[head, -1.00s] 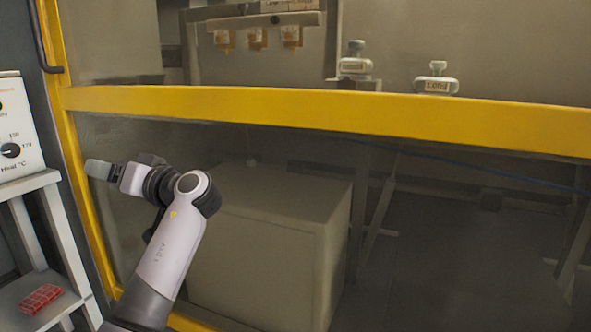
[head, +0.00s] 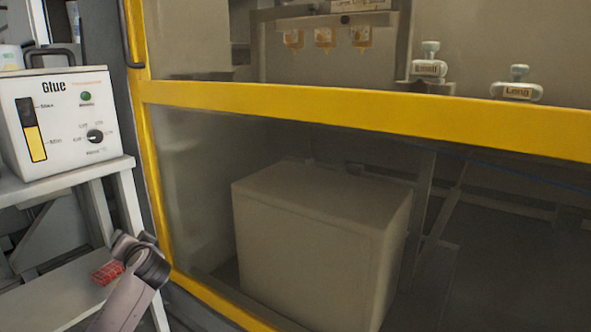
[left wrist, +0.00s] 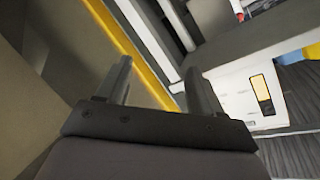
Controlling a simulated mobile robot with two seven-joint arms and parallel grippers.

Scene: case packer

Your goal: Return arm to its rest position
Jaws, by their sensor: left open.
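My left arm (head: 132,293) comes up from the lower left edge in the head view, low in front of the grey stand and the yellow frame. Its gripper cannot be made out in that view. In the left wrist view my left gripper (left wrist: 158,70) has its two fingers spread apart with nothing between them. Beyond the fingers are the yellow bar and the white glue unit, seen tilted. My right arm and gripper show in neither view.
The white glue unit (head: 65,122) stands on a grey stand (head: 125,205) at the left. A red box (head: 107,272) lies on its lower shelf, close to my arm. A yellow-framed clear guard (head: 380,112) spans the right, with a large box (head: 310,245) behind it.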

